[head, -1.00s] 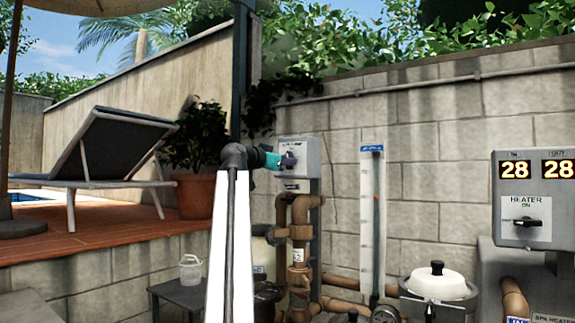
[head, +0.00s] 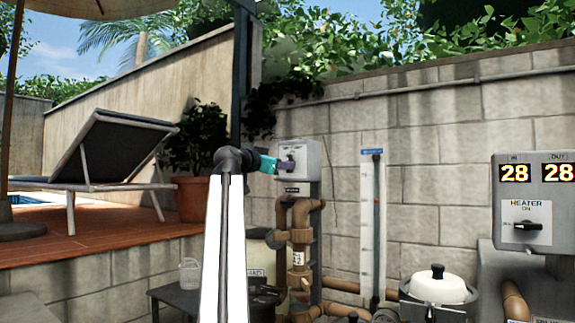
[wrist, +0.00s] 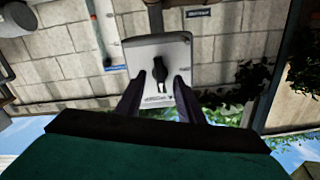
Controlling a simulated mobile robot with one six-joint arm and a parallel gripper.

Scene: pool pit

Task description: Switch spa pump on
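A grey switch box (head: 309,158) with a pale front plate is fixed to the block wall, above brown pipes. In the wrist view, which is upside down, the box (wrist: 184,47) shows a black knob (wrist: 160,72) lined up along the picture's vertical. Small lettering on the plate is too small to read. My gripper (head: 286,164) is in front of the box. In the wrist view its two dark fingers (wrist: 160,80) stand apart, one on each side of the knob, with gaps visible. I cannot tell how far the tips are from the plate.
A heater panel (head: 526,174) at the right reads 28 and 28, with its own black knob. A flow tube (head: 372,215) stands right of the switch box. Brown pipes (head: 299,245) run below it. A lounger (head: 105,150) and a potted plant (head: 199,150) stand at the left.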

